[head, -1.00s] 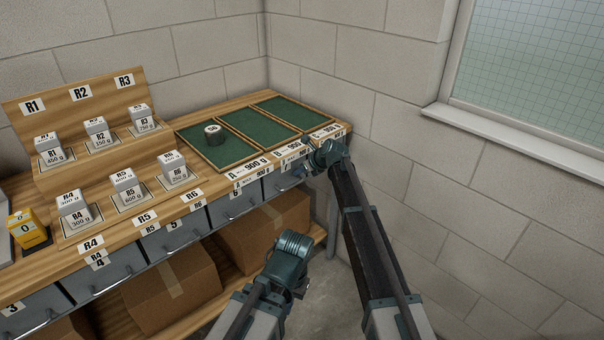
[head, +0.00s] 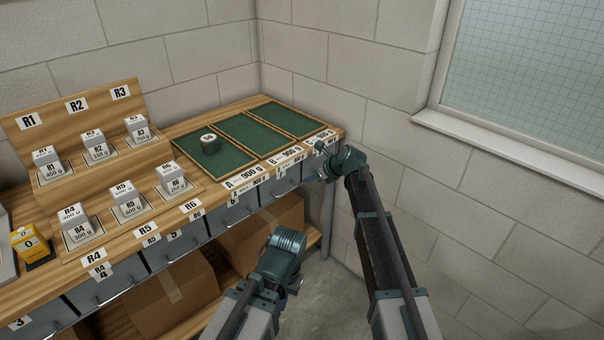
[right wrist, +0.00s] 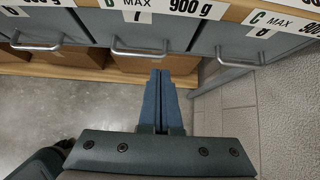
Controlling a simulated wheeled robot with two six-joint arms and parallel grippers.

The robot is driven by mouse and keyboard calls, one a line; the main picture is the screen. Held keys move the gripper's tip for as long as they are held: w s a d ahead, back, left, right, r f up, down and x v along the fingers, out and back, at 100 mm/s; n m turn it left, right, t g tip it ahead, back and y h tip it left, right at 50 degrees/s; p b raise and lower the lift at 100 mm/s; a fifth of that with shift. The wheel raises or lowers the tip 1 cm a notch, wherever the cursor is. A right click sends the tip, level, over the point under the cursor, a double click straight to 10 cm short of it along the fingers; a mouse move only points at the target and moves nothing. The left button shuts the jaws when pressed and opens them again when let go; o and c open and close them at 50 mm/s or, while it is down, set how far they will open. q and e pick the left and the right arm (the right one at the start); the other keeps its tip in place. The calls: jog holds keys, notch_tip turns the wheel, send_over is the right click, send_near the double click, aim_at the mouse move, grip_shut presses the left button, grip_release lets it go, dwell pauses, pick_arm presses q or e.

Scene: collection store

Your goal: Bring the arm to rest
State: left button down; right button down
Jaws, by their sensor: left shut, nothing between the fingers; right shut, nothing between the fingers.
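My right gripper (head: 326,168) is in front of the bench's right front corner, at the end of its outstretched arm. In the right wrist view its two blue fingers (right wrist: 160,96) lie together with nothing between them, in front of drawer fronts and above the floor. My left gripper (head: 286,262) is lower and nearer, in front of the shelf under the bench. It is shut and holds nothing visible; its fingertips are mostly hidden behind its own body.
Cardboard boxes (head: 165,290) sit below. A block wall (head: 480,210) stands close on the right.

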jog(key=shift+p+v, duration=0.8)
jog(key=shift+v, duration=0.9)
jog(key=s+a+n+g+h+p, duration=0.1)
jog(key=s+n+g+h+p, duration=0.15)
jog(key=s+n, duration=0.7)
jog(key=s+a+n+g+h+p, duration=0.1)
jog(key=s+a+n+g+p, duration=0.15)
jog(key=s+n, duration=0.75)
jog(key=s+d+r+n+h+p, duration=0.1)
jog(key=s+n, duration=0.4)
jog(key=s, duration=0.5)
jog(key=s+d+r+n+g+h+p, duration=0.1)
jog(key=s+d+n, duration=0.4)
jog(key=s, duration=0.6)
jog(key=shift+r+n+g+h+p, duration=0.3)
jog(key=shift+r+n+h+p, duration=0.35)
jog(key=shift+h+p, duration=0.55)
